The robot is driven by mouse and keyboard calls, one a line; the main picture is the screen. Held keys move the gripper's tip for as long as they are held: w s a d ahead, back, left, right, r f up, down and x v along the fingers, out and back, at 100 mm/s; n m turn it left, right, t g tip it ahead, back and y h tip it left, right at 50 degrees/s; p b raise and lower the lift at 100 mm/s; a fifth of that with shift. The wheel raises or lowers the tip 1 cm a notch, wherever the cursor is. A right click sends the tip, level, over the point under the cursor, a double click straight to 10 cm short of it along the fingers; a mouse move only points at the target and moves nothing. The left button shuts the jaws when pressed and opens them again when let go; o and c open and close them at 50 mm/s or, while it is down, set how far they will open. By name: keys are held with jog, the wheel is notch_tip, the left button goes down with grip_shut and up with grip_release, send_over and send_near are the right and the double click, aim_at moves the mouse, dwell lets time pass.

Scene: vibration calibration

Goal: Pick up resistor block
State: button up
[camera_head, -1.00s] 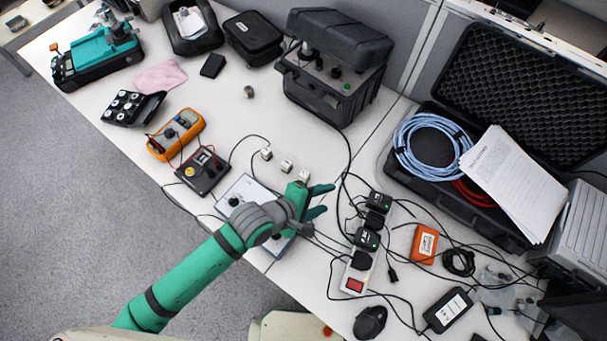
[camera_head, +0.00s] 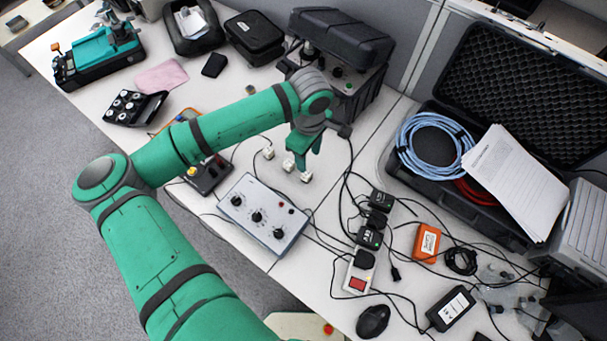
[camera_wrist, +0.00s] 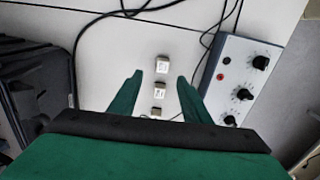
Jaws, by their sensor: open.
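Three small pale blocks stand in a row on the white table: a far-left one (camera_head: 268,153), a middle one (camera_head: 288,164) and a right one (camera_head: 305,177). In the wrist view they line up as top (camera_wrist: 162,63), middle (camera_wrist: 159,91) and bottom (camera_wrist: 156,112). Their markings are too small to read, so I cannot tell which is the resistor block. My gripper (camera_head: 303,163) points down over the row, by the middle and right blocks. In the wrist view its green fingers (camera_wrist: 160,76) are open, one on each side of the row, with nothing held.
A grey box with black knobs (camera_head: 262,215) lies close in front of the blocks; it also shows in the wrist view (camera_wrist: 242,75). A dark equipment case (camera_head: 335,75) stands behind. Black cables (camera_head: 347,195) run to the right. Table around the row is mostly bare.

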aim_at(306, 173)
jog(key=f, duration=1)
jog(key=shift+s+a+f, duration=0.15)
jog(key=shift+a+f, duration=0.1)
grip_shut()
